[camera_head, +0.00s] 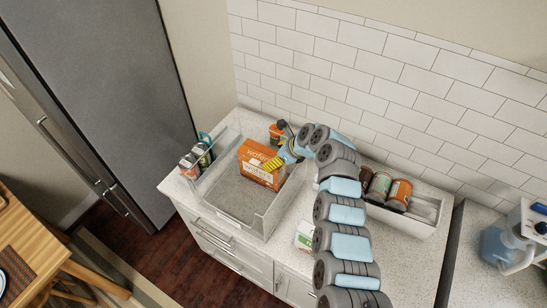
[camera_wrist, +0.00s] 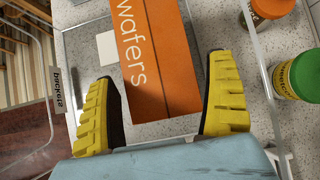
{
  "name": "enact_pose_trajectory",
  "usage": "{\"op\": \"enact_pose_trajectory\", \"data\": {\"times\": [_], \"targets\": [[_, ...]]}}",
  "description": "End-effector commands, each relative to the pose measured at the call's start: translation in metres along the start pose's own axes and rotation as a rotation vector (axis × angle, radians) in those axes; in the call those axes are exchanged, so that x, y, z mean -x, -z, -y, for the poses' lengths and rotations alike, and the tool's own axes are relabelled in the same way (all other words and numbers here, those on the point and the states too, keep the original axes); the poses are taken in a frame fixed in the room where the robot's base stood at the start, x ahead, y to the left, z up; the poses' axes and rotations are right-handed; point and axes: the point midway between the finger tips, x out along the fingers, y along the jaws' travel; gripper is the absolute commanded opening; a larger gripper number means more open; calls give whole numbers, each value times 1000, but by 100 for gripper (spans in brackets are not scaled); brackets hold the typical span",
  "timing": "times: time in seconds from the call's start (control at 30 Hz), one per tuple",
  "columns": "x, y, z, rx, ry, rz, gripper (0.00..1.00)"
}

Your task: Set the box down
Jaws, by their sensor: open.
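The orange and white wafers box (camera_head: 262,165) stands in a clear-walled bin (camera_head: 238,219) on the counter, toward the bin's back right side. In the wrist view the orange box (camera_wrist: 160,60) lies between my two yellow fingers, with a visible gap on each side. My gripper (camera_wrist: 161,72) is open around the near end of the box and does not appear to touch it. In the head view my gripper (camera_head: 271,163) is at the box's right side. The box's underside is hidden.
Cans (camera_head: 190,165) stand left of the bin, and an orange-lidded jar (camera_head: 277,134) stands behind it. A white bin with several jars (camera_head: 399,194) is at the right. The bin's front floor is free.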

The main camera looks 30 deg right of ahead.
Motion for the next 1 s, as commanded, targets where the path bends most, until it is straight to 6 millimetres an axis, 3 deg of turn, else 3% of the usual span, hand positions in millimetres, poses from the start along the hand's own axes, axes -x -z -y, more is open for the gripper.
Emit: {"op": "enact_pose_trajectory", "data": {"times": [0.37, 1.0], "targets": [[30, 2, -1, -3, -1, -1, 86], [105, 2, 0, -3, 1, -1, 86]]}}
